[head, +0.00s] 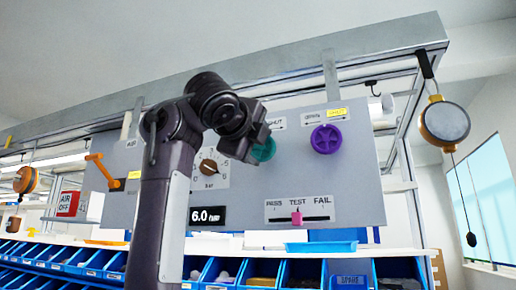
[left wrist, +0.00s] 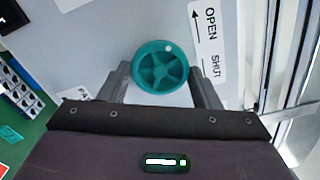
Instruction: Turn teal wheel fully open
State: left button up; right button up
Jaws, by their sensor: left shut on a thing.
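The teal wheel (head: 264,150) is on the grey panel, partly hidden behind my left gripper (head: 256,143) in the head view. In the left wrist view the teal wheel (left wrist: 161,67) shows its spokes and a small white dot near its top right rim. My left gripper (left wrist: 158,76) has one finger on each side of the wheel and is shut on it. A white label (left wrist: 207,42) beside the wheel reads OPEN and SHUT, with an arrow towards OPEN. My right gripper is not in view.
On the panel (head: 360,180), a purple wheel (head: 326,139) is to the right, a dial (head: 209,168) to the left, and a pink slider (head: 297,217) below. An orange lever (head: 104,171) is farther left. Blue bins (head: 300,272) line the shelf below. A hanging tool (head: 445,123) is at right.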

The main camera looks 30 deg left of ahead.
pick_arm(q)
jog(key=n, duration=0.6)
jog(key=shift+f+b, duration=0.1)
jog(key=shift+b, duration=0.3)
jog(key=n, duration=0.7)
jog(key=shift+w+n, duration=0.1)
jog(key=shift+n, duration=0.3)
jog(key=n, duration=0.5)
jog(key=shift+p, duration=0.35)
jog(key=n, duration=0.5)
jog(key=shift+f+n+p, duration=0.1)
jog(key=shift+n+p, duration=0.2)
jog(key=shift+n, duration=0.1)
jog(key=o, duration=1)
